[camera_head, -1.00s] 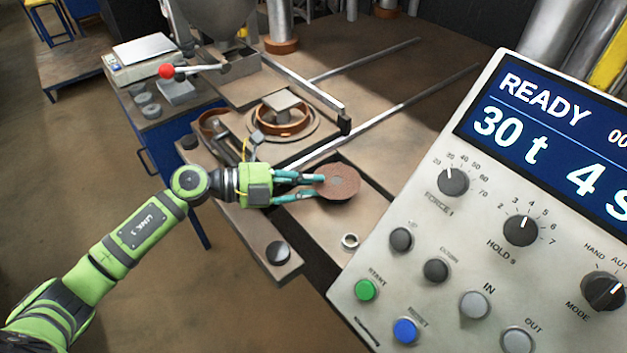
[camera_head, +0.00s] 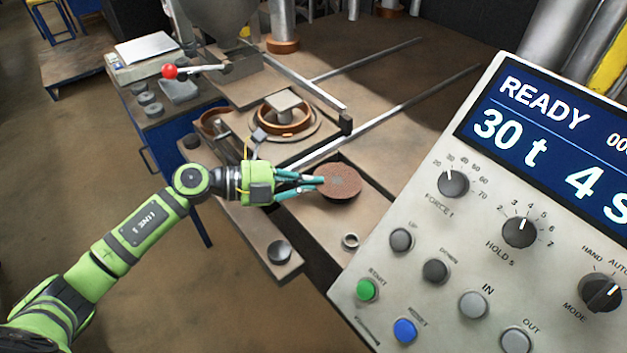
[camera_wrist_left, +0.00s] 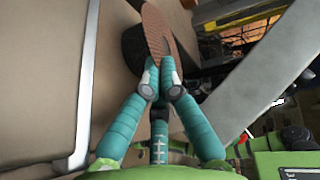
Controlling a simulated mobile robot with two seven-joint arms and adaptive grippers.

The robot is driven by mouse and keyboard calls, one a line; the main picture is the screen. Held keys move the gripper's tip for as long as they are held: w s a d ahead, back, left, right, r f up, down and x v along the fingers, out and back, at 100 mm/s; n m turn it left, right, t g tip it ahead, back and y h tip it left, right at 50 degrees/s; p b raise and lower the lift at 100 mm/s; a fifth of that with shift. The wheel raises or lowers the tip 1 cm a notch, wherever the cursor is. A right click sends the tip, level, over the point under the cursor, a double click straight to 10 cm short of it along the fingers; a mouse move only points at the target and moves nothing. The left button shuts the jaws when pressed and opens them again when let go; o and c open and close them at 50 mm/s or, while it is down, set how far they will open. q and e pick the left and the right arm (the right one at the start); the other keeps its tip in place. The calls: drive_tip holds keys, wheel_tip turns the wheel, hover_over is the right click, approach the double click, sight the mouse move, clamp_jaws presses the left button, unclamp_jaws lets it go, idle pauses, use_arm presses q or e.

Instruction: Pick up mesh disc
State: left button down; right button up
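The mesh disc (camera_head: 341,181) is a round, brown, rough-faced disc with a greyish centre, at the recessed metal plate in the middle of the head view. My left gripper (camera_head: 320,183) reaches it from the left, its teal fingers closed together at the disc's near edge. In the left wrist view the fingertips (camera_wrist_left: 160,84) meet on the rim of the disc (camera_wrist_left: 156,35), seen nearly edge-on. A dark round shape (camera_wrist_left: 134,48) lies beside it; I cannot tell whether it is a shadow or another part. My right gripper is not in view.
A control panel (camera_head: 450,270) with a READY display fills the right side. A small metal ring (camera_head: 350,241) and a dark knob (camera_head: 279,252) are near the plate's front. A round copper-coloured fixture (camera_head: 287,122) and metal rails stand behind. A red-balled lever (camera_head: 169,71) is at back left.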

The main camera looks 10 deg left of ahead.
use_arm(q)
wheel_tip(320, 180, up, 2)
drive_tip(key=shift+r+p, duration=0.1)
drive_tip(key=shift+p, duration=0.55)
drive_tip(key=r+v, duration=0.1)
drive_tip(key=v, duration=1.3)
drive_tip(key=shift+a+r, duration=0.15)
drive_tip(key=shift+r, duration=0.3)
drive_tip(key=shift+s, duration=0.1)
